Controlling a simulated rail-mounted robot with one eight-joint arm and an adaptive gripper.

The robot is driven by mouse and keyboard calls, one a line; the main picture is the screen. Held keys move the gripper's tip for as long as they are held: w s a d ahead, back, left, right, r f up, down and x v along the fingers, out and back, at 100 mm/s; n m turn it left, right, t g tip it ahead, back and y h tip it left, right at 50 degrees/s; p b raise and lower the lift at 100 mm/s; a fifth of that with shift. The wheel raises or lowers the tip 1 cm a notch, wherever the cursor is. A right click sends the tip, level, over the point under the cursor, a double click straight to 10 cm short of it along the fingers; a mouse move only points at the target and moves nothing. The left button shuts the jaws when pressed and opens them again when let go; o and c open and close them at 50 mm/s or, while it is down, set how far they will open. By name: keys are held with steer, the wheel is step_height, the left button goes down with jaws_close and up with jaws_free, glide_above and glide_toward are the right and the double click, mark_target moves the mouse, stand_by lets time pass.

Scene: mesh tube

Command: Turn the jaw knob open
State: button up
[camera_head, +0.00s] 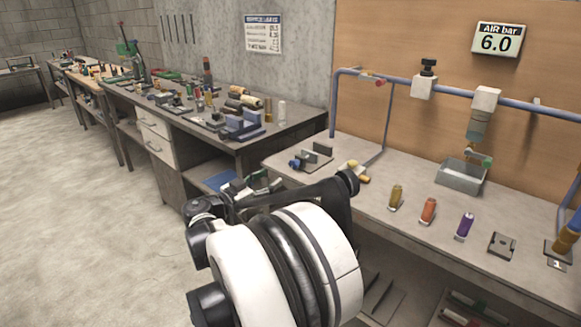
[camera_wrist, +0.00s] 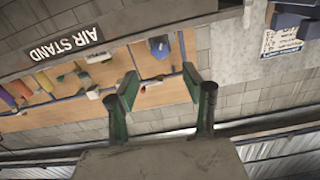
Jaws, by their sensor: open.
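A small grey clamp-like fixture (camera_head: 318,156) with upright jaw plates sits at the left end of the right-hand bench in the head view. A blue knob (camera_head: 295,164) is on its left side; I take this to be the jaw knob. My gripper (camera_wrist: 160,82) shows two green fingers spread apart with nothing between them in the wrist view. In the head view, my arm covers part of the gripper, which is left of the bench's front-left corner, apart from the fixture and knob.
The right-hand bench (camera_head: 385,225) carries a yellow-handled item (camera_head: 357,170), several coloured cylinders, a grey tray (camera_head: 462,176) and a dark plate (camera_head: 501,244). A blue pipe frame (camera_head: 400,80) stands at its back. A cluttered bench (camera_head: 290,125) is to the left; the floor (camera_head: 80,200) is clear.

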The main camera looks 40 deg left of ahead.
mark_target(292, 165)
steer(key=w+b, duration=0.1)
steer(key=w, duration=0.9)
steer(key=shift+w+d, duration=0.1)
steer(key=shift+d, duration=0.1)
jaws_close()
